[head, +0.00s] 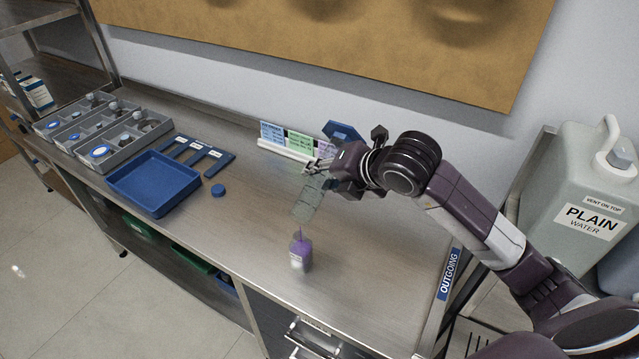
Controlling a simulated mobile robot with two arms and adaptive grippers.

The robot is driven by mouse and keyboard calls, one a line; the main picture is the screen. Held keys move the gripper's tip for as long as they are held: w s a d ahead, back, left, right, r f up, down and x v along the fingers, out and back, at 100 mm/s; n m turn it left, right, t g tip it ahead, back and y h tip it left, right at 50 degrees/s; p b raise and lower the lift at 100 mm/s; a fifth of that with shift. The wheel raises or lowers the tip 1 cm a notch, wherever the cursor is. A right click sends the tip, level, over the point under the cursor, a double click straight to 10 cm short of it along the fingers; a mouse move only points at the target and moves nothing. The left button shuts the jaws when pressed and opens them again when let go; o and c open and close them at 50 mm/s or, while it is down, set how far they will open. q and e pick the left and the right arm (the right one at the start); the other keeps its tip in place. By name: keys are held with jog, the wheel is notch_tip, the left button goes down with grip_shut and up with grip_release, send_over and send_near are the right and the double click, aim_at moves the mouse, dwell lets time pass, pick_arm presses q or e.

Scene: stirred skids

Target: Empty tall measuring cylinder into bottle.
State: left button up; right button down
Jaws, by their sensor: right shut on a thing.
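My right gripper (322,172) is shut on the tall measuring cylinder (308,202). The cylinder is clear with graduations and is tipped steeply, mouth down. A blue foot (342,132) shows beyond the gripper at its upper end. My gripper hides its middle. The bottle (300,254) stands upright on the steel bench below the mouth, with purple liquid in it. A thin purple streak runs between the cylinder's mouth and the bottle's top. The cylinder appears apart from the bottle. My left gripper is out of view.
A blue cap (218,190) lies left of the bottle, beside a blue tray (152,184). Grey divided trays (62,143) and blue labelled strips (205,160) sit farther left. Coloured cards (298,145) stand behind. A water container (575,185) is at right. The bench around the bottle is clear.

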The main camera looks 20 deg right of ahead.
jog(key=shift+w+d+f+g, duration=0.2)
jog(key=shift+d+f+g, duration=0.05)
jog(key=shift+g, duration=0.05)
jog(key=shift+a+r, duration=0.1)
